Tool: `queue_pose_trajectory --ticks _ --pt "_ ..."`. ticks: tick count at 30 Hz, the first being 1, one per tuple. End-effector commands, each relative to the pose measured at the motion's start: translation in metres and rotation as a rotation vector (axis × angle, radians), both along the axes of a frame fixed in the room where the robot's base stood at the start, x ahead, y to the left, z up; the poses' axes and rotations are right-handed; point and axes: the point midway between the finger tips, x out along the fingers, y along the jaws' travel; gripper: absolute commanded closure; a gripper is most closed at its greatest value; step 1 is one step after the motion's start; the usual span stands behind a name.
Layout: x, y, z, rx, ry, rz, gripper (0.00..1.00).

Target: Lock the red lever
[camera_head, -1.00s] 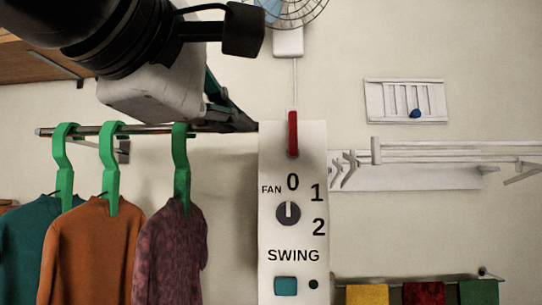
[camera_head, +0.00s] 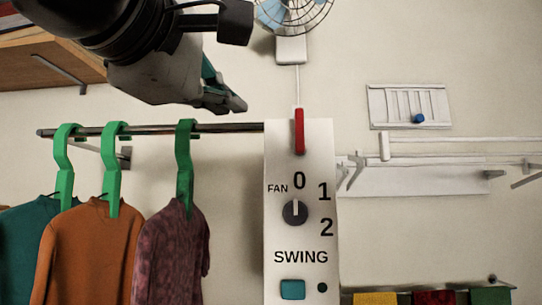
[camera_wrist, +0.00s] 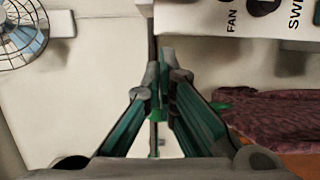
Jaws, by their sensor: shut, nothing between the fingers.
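The red lever (camera_head: 299,131) stands upright at the top of the white fan panel (camera_head: 281,240), on a thin cord or rod. My gripper (camera_head: 240,105) is shut and empty in the head view, up and to the left of the lever, apart from it in the picture. In the wrist view my gripper's fingertips (camera_wrist: 161,68) are together in front of the wall. The panel (camera_wrist: 205,18) shows at the top right there, and I cannot make out the red lever in that view.
A rail (camera_head: 228,127) with several green hangers and shirts (camera_head: 95,250) runs left of the panel. A wire fan (camera_head: 295,12) hangs above the lever. A white drying rack (camera_head: 420,172) is at the right. A wooden shelf (camera_head: 50,58) is at the upper left.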

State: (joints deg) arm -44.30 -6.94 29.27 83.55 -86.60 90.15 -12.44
Motion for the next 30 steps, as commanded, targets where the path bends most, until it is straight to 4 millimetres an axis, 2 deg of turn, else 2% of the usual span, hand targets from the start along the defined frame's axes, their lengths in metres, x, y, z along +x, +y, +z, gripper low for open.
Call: queue_pose_trajectory --ticks 9,13,18,30 --pt "0.061 -0.018 -0.001 0.001 0.002 -0.003 1.0" --pt "0.059 -0.038 0.0 0.002 -0.002 0.0 1.0" --pt "0.059 -0.053 -0.001 0.0 0.001 0.0 1.0" --pt "0.059 -0.058 0.0 -0.001 0.001 0.001 1.0"
